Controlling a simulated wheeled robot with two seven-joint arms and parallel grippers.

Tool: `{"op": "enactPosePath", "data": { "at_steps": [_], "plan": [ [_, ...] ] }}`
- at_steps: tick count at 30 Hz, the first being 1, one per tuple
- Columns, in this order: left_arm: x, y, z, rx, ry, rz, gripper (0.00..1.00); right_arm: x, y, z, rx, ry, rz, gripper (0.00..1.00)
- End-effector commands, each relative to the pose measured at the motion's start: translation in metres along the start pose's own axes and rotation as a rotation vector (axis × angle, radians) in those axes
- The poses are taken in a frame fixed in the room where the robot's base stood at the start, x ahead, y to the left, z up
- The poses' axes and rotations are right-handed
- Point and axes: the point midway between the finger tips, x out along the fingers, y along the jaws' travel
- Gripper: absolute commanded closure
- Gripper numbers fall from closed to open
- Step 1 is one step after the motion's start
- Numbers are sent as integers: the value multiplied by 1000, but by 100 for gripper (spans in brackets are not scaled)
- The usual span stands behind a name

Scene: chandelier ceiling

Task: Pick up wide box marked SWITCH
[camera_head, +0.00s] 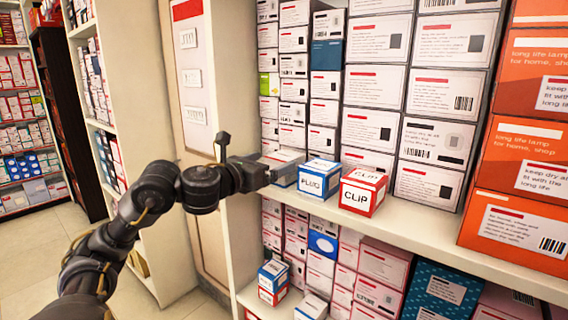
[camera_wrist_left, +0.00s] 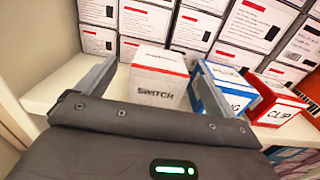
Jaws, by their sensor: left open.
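The wide box marked SWITCH (camera_wrist_left: 158,88) is white with a red top edge and stands upright on the shelf. In the head view its greyish top (camera_head: 285,157) shows, with its front largely hidden behind my left gripper (camera_head: 272,174). My left gripper is open. In the left wrist view its two fingers (camera_wrist_left: 154,70) are on either side of the SWITCH box, the right finger passing between it and the blue box. I cannot tell whether either finger touches the box. My right gripper is not in view.
A blue-and-white box marked PLUG (camera_head: 318,178) stands close to the right of the SWITCH box. A red-and-white box marked CLIP (camera_head: 362,191) is beyond it. Stacked white cartons (camera_head: 368,126) rise behind. The shelf board (camera_head: 420,228) is bare at the front right. A cabinet side stands at left.

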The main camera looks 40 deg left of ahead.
Motion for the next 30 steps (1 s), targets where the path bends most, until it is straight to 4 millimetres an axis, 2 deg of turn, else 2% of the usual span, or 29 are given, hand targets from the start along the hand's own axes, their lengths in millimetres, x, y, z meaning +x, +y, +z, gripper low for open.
{"op": "enactPosePath", "data": {
  "at_steps": [3,11,17,21,30],
  "plan": [
    [9,-1,1,-1,0,-1,6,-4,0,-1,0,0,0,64],
    [16,0,1,-3,1,-1,6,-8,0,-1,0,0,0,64],
    [41,0,4,-8,1,-2,6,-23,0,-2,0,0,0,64],
    [57,0,2,-6,1,-2,6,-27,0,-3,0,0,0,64],
    [63,0,0,1,0,-1,6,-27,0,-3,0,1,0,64]
  ]
}}
